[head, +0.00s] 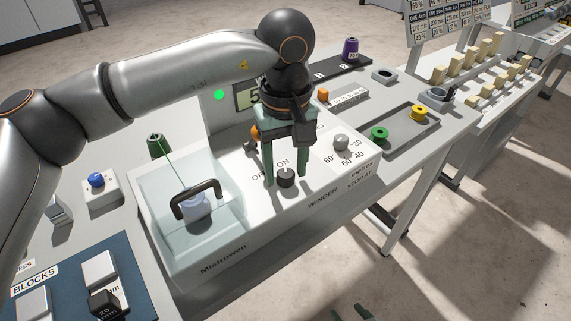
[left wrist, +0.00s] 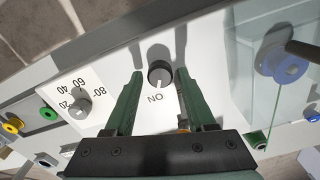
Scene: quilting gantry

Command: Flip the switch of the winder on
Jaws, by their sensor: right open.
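The winder (head: 222,251) is a white box with a clear-lidded bay at its left. Its switch (head: 286,178) is a round black knob beside the OFF and ON labels; in the left wrist view (left wrist: 159,74) its pale pointer mark faces the ON label. My left gripper (head: 286,181) points down over the switch, open, one green finger on each side with small gaps to the knob. The OFF label is hidden in the left wrist view. My right gripper (head: 352,313) shows only its green fingertips, apart, at the bottom edge of the head view.
A grey dial (head: 341,142) with numbers sits right of the switch. The clear lid (head: 165,208) with a dark handle (head: 196,200) stands left. A green lamp (head: 219,95) is lit behind. A tray (head: 399,148) holds green and yellow spools.

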